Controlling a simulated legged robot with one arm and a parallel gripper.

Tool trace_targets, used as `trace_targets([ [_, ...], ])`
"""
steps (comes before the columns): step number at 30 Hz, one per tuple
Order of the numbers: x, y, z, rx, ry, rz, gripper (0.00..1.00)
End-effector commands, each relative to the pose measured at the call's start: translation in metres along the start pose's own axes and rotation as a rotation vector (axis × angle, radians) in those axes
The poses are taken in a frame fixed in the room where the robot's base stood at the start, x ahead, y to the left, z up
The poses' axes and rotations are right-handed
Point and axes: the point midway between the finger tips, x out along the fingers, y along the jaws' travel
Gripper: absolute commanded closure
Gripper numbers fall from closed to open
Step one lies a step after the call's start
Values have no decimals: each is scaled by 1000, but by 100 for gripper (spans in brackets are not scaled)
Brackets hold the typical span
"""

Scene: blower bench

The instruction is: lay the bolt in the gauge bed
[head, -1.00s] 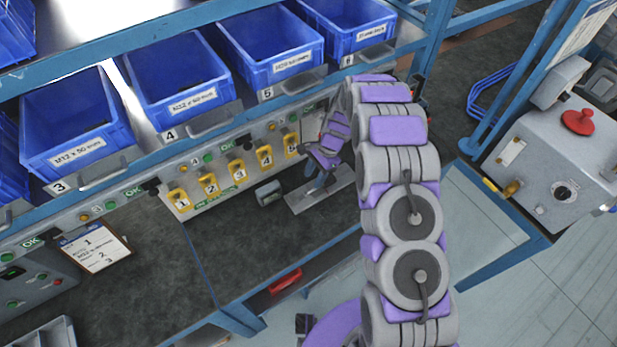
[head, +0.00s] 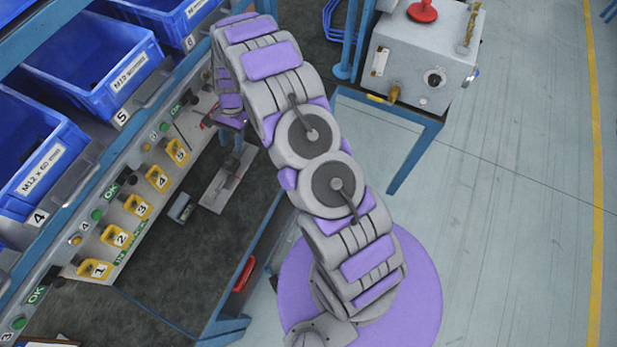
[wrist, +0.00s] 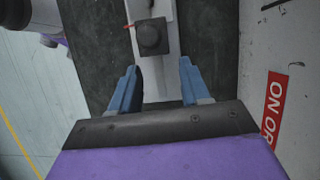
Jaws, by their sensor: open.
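The gauge (head: 226,182) is a pale metal strip on the dark bench top. In the wrist view its light grey bar (wrist: 158,84) runs between my fingers. A dark block with a rounded, bolt-head-like top (wrist: 152,37) sits on the bar, beyond the fingertips; I cannot tell whether it is the bolt or part of the gauge. My gripper (wrist: 157,72) is open, its two blue fingers apart with nothing between them touching. In the head view the gripper is small and partly hidden by my arm above the gauge.
Yellow numbered holders (head: 139,206) line the panel at the bench's back. Blue bins (head: 95,62) stand on the shelf above. A grey box with a red knob (head: 424,55) stands right. A small grey block (head: 181,207) lies left of the gauge. The floor at right is clear.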

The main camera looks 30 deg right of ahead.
Motion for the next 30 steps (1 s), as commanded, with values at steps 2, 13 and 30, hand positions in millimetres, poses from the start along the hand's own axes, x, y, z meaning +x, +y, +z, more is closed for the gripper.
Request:
trace_targets([
  [2, -23, 5, 8, -36, 7, -6, 54],
  [13, -112, 48, 78, -250, 50, 24, 54],
  [30, -205, 167, 175, -558, 122, 96, 54],
])
